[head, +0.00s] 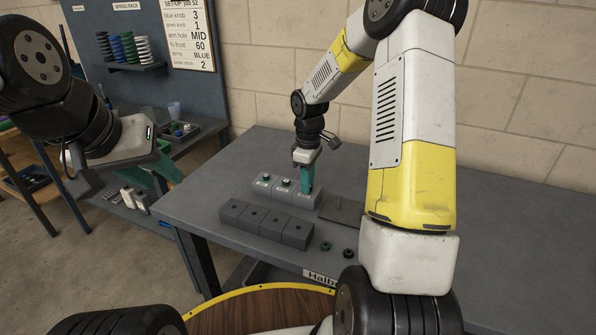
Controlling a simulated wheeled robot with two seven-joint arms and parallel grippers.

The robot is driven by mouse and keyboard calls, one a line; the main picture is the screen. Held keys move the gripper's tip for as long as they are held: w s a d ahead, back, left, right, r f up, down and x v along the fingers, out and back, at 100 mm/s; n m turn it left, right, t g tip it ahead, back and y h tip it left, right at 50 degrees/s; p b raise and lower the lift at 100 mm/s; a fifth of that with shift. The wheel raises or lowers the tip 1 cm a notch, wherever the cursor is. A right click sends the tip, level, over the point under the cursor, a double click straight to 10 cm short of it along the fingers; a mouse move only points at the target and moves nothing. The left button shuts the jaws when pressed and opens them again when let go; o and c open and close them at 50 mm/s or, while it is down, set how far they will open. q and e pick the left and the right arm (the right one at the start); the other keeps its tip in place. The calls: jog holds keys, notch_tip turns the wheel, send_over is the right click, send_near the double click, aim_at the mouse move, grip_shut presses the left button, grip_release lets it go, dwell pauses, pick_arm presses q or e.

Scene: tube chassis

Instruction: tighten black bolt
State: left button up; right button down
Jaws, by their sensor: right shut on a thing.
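My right gripper (307,188) has teal fingers and points straight down at the right-hand block of the back row of grey blocks (286,190). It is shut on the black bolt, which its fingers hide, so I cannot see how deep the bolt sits. The two other blocks in that row carry bolts with pale and green tops, one on the left block (265,177) and one on the middle block (286,183). My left gripper (166,174) hangs off the left side of the table, open and empty, its teal fingers apart.
A front row of dark blocks with holes (265,222) stands near the table edge. A spring rack (137,68) stands at back left.

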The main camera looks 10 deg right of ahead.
jog(key=m, duration=0.4)
jog(key=shift+m, duration=0.3)
jog(key=m, duration=0.3)
jog(key=shift+m, duration=0.3)
jog(key=c, duration=1.1)
grip_release()
jog(key=shift+f, duration=0.1)
jog(key=shift+c, duration=0.2)
notch_tip(320, 180, up, 8)
jog(key=shift+f, duration=0.1)
